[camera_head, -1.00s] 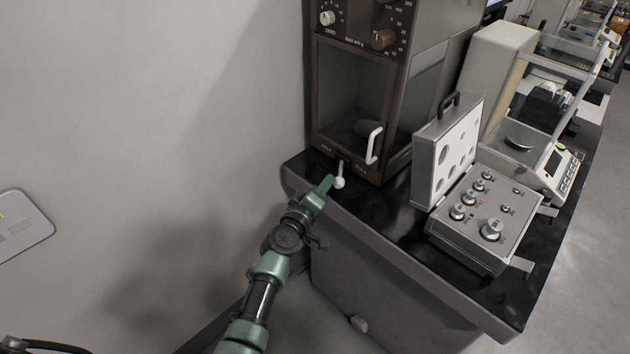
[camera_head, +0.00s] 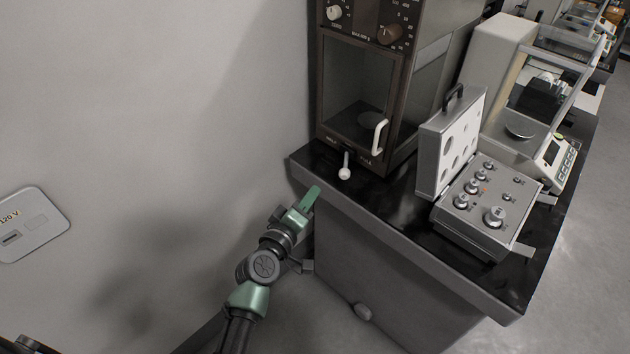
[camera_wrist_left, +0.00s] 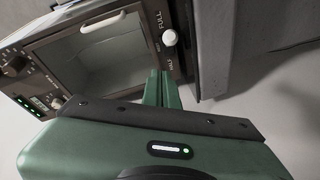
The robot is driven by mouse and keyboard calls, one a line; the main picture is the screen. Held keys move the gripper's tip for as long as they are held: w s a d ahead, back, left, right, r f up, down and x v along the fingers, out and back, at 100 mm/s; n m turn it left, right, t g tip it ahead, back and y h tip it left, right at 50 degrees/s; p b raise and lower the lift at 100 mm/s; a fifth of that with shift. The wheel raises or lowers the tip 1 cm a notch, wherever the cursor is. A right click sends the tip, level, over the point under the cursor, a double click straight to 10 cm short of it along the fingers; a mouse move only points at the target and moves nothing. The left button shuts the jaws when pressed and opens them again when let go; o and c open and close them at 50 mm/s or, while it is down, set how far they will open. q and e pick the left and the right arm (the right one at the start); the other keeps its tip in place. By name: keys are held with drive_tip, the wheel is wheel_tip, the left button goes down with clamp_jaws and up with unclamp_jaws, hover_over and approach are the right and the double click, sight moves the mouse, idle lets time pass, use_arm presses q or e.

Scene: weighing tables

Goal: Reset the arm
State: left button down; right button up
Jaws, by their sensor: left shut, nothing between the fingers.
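My left gripper (camera_head: 311,197) is green and shut, with nothing in it. In the head view it is off the left edge of the black tabletop, apart from the balance. It also shows in the left wrist view (camera_wrist_left: 161,84), its fingers together. The tall brown balance (camera_head: 327,99) stands on the table, its glass door closed, with a white handle (camera_head: 379,136). A lever with a white knob (camera_head: 344,174) sticks out at its base; the knob also shows in the left wrist view (camera_wrist_left: 170,37). My right gripper is not in view.
An open weight case (camera_head: 468,228) with several metal weights sits on the black table (camera_head: 400,235). Another balance (camera_head: 556,168) stands behind it. A grey wall (camera_head: 150,110) with an outlet plate (camera_head: 30,222) is at left. Free space lies between wall and table.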

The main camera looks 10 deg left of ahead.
use_arm(q)
drive_tip(key=shift+s+d, duration=0.1)
drive_tip(key=shift+s, duration=0.05)
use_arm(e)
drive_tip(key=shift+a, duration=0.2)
use_arm(q)
drive_tip(key=s+f+m+g, duration=0.25)
drive_tip(key=s+f, duration=0.25)
drive_tip(key=f, duration=0.5)
drive_tip(key=s+f+m+g+y, duration=0.1)
drive_tip(key=s+f+g, duration=0.3)
drive_tip(key=f, duration=0.7)
drive_tip(key=s+f+m+g, duration=0.1)
drive_tip(key=s+f+m, duration=0.1)
drive_tip(key=s+f, duration=0.6)
drive_tip(key=s+a+f+m+g+y, duration=0.1)
drive_tip(key=s+a+f+m+g, duration=0.1)
drive_tip(key=s+f, duration=0.5)
drive_tip(key=s+a+f+m+g+y, duration=0.1)
drive_tip(key=s+a+f+m+g, duration=0.2)
drive_tip(key=s, duration=1.2)
drive_tip(key=s+a+f+m+g, duration=0.2)
drive_tip(key=s+a+f, duration=0.3)
drive_tip(key=s+f, duration=0.6)
drive_tip(key=shift+a+g+y, duration=0.2)
drive_tip(key=shift+g+y, duration=0.2)
drive_tip(key=shift+g, duration=0.05)
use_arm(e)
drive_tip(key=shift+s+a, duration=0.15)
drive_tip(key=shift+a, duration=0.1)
